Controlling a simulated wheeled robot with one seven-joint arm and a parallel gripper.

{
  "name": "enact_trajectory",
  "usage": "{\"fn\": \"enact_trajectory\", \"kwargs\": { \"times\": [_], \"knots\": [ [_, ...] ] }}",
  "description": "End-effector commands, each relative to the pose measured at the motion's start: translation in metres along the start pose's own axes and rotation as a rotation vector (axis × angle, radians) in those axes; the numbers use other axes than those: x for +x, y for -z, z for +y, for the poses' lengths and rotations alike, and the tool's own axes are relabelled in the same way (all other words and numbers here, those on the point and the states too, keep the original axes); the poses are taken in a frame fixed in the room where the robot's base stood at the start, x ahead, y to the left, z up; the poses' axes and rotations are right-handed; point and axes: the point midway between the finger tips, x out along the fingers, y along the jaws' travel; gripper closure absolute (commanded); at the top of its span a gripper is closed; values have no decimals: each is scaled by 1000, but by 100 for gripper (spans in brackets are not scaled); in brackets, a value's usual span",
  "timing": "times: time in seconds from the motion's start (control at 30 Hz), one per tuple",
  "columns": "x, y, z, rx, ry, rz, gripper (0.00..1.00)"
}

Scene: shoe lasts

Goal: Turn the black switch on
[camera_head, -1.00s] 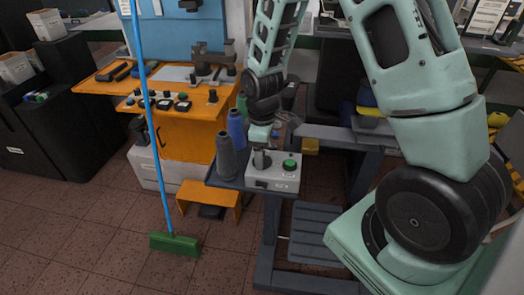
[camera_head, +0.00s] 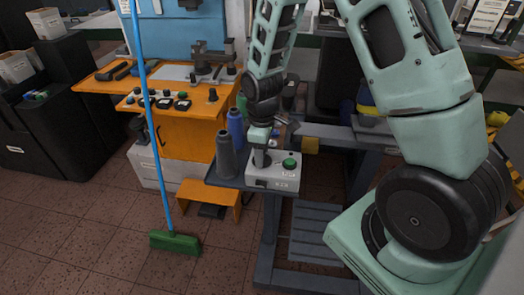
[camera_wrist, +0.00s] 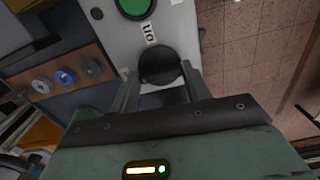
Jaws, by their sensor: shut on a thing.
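A light grey switch box (camera_head: 277,183) stands on a small dark table. It carries a green button (camera_head: 289,163) on its right and a black switch. In the wrist view the black switch (camera_wrist: 159,66) is a round knob low on the box face (camera_wrist: 120,35), below the green button (camera_wrist: 134,5) and an I/O label. My gripper (camera_head: 261,158) comes down from above onto the left part of the box. In the wrist view its two fingers (camera_wrist: 160,85) are on either side of the black switch, shut on it. In the head view the gripper hides the switch.
Grey and blue thread cones (camera_head: 226,155) stand left of the box. An orange machine table (camera_head: 165,105) with knobs is further left, with a blue-handled broom (camera_head: 175,242) before it. In the wrist view several round knobs (camera_wrist: 65,77) lie on a brown strip at left.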

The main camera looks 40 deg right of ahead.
Motion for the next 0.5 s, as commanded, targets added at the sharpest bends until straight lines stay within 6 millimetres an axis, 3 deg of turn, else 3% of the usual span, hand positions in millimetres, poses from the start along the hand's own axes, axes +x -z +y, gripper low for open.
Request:
{"fn": "enact_trajectory", "kwargs": {
  "times": [0.5],
  "knots": [
    [-1, 1, 0, 422, -1, 1, 76]
  ]
}}
